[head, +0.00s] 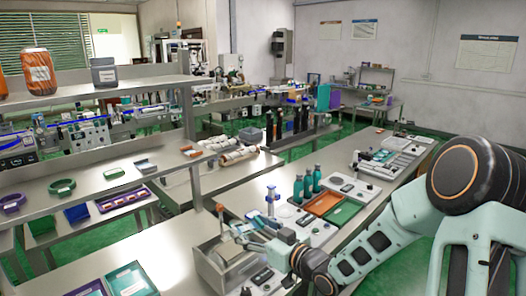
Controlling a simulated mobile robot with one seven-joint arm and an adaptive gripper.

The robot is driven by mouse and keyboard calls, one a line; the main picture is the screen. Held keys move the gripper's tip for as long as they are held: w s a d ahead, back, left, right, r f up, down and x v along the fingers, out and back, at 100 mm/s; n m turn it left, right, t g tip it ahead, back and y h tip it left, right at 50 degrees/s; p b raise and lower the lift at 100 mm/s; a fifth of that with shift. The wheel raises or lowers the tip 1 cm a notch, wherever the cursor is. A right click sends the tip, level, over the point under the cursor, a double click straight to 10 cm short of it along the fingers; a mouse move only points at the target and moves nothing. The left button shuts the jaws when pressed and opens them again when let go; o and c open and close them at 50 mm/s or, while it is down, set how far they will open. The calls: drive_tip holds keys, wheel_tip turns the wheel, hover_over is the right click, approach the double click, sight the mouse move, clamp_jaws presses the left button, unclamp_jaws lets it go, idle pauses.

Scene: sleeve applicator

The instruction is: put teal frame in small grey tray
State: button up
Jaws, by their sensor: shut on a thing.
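My gripper (238,232) is right of the shelf post, above the bench, and points left. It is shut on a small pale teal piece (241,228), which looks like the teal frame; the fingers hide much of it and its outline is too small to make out. An open grey metal tray (207,272) stands on the bench just below and left of my gripper, apart from the held piece.
Green bottles (308,184), an orange tray (323,203) and a green tray (343,214) stand to the right.

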drive_tip(key=d+r+m+t+h, duration=0.2)
drive_tip(key=d+m+h, duration=0.2)
drive_tip(key=d, duration=0.4)
drive_tip(key=d+r+m+t+h, duration=0.1)
drive_tip(key=d+r+m+h, duration=0.1)
drive_tip(key=d+m+h, duration=0.2)
drive_tip(key=d+h, duration=0.3)
drive_tip(key=d, duration=0.2)
drive_tip(key=shift+w+r+t, duration=0.15)
drive_tip(key=shift+w+t, duration=0.1)
drive_tip(key=shift+t, duration=0.15)
drive_tip(key=shift+s, duration=0.1)
